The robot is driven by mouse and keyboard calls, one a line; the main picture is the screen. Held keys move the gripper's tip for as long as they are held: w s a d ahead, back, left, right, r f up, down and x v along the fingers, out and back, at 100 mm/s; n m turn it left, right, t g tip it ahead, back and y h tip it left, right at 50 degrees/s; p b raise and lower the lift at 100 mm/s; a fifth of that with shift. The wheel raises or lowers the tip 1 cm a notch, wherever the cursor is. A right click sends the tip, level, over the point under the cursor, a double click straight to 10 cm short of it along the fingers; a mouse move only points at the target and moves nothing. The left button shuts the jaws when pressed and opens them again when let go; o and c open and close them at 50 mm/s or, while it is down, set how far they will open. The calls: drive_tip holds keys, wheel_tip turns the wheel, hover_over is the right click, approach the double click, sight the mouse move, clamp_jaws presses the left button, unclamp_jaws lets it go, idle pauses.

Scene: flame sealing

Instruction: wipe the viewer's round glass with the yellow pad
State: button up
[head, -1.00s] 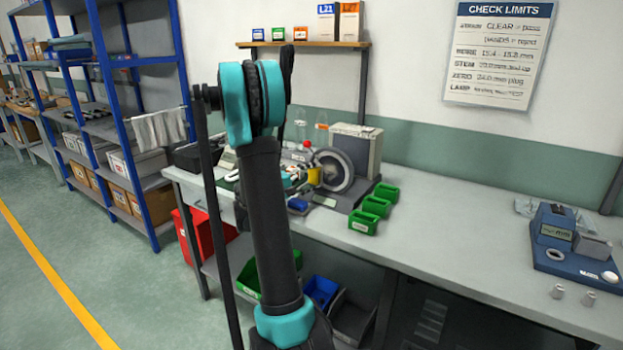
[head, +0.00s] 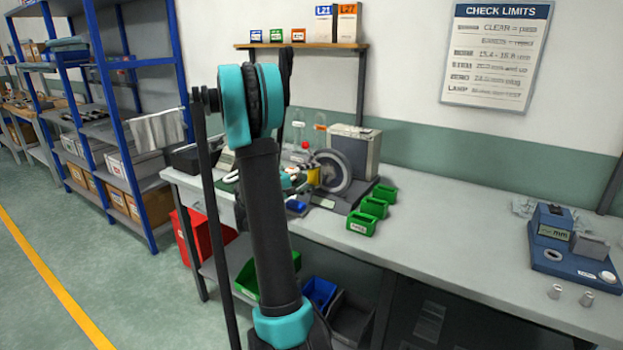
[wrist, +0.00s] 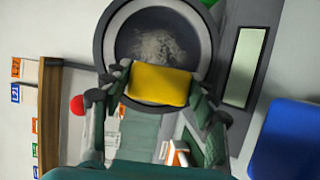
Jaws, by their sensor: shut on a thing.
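The viewer's round glass (head: 330,174) faces my arm on the bench, in a thick grey ring. In the wrist view the dark glass (wrist: 128,42) has a whitish smeared patch (wrist: 160,46) near its middle. My gripper (wrist: 160,88) is shut on the yellow pad (wrist: 160,80), with a finger at each side of it. The pad lies over the lower part of the glass in the wrist view; whether it touches, I cannot tell. The pad also shows small in the head view (head: 314,176), just left of the ring.
Green bins (head: 362,222) stand right of the viewer. A blue thing (wrist: 290,140) shows at the wrist view's right; a red ball (wrist: 77,105) is at its left. A blue gauge (head: 556,245) stands farther right on the bench, with clear bench top between.

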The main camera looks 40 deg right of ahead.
sight(332, 175)
drive_tip(key=shift+w+d, duration=0.2)
drive_tip(key=shift+d, duration=0.3)
drive_tip(key=shift+s, duration=0.1)
drive_tip(key=shift+s+d, duration=0.45)
drive_tip(key=shift+s, duration=0.7)
drive_tip(key=shift+s+d, duration=0.45)
drive_tip(key=shift+s, duration=0.65)
drive_tip(key=shift+s+d, duration=0.45)
drive_tip(key=shift+s, duration=0.7)
drive_tip(key=shift+w+a, duration=0.3)
drive_tip(key=shift+w, duration=0.65)
drive_tip(key=shift+w+a, duration=0.3)
drive_tip(key=shift+w, duration=0.65)
drive_tip(key=shift+w+a, duration=0.4)
drive_tip(key=shift+w, duration=0.45)
drive_tip(key=shift+w+a, duration=0.4)
drive_tip(key=shift+w, duration=0.45)
drive_tip(key=shift+s+r, duration=0.1)
drive_tip(key=shift+r, duration=0.4)
drive_tip(key=shift+s+d, duration=0.2)
drive_tip(key=shift+s, duration=0.35)
drive_tip(key=shift+s+d, duration=0.15)
drive_tip(key=shift+s, duration=0.4)
drive_tip(key=shift+s+d, duration=0.35)
drive_tip(key=shift+s, duration=0.45)
drive_tip(key=shift+s+d, duration=0.4)
drive_tip(key=shift+s, duration=0.35)
drive_tip(key=shift+s+d, duration=0.35)
drive_tip(key=shift+s, duration=0.45)
